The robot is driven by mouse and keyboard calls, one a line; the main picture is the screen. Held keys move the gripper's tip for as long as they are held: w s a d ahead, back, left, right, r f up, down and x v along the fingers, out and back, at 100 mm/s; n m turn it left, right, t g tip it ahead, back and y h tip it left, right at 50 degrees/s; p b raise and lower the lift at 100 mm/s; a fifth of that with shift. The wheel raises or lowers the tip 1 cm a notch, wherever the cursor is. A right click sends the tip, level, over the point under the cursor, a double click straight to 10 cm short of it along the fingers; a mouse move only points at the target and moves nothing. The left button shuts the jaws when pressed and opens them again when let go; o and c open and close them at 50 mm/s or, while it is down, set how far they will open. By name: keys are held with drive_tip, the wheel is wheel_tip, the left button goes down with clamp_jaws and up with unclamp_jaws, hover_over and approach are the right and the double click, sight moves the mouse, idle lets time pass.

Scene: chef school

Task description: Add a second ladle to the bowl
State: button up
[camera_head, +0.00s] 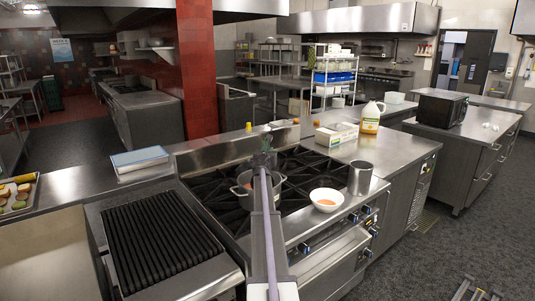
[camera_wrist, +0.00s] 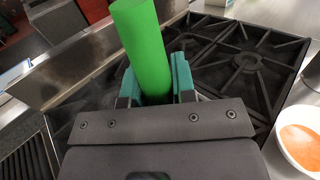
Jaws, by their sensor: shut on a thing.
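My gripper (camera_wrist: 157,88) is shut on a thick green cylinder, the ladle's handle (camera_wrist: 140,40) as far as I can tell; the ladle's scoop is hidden. In the head view my gripper (camera_head: 264,150) is above the pot (camera_head: 243,201) on the stove, and my arm covers part of the pot. Orange-red contents show inside the pot. The white bowl (camera_head: 327,208) stands on the stove's front right ledge with orange soup (camera_head: 326,202) in it. The bowl (camera_wrist: 290,162) also shows at the right edge of the wrist view, apart from my gripper.
A metal canister (camera_head: 360,178) stands just right of the bowl. Black burner grates (camera_head: 305,170) surround the pot. A ribbed grill (camera_head: 160,240) lies left of the stove. A white box (camera_head: 336,135) and a jug (camera_head: 371,118) stand on the counter behind.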

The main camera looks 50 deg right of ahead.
drive_tip(key=shift+r, duration=0.1)
wheel_tip(320, 180, up, 14)
drive_tip(key=p, duration=1.4)
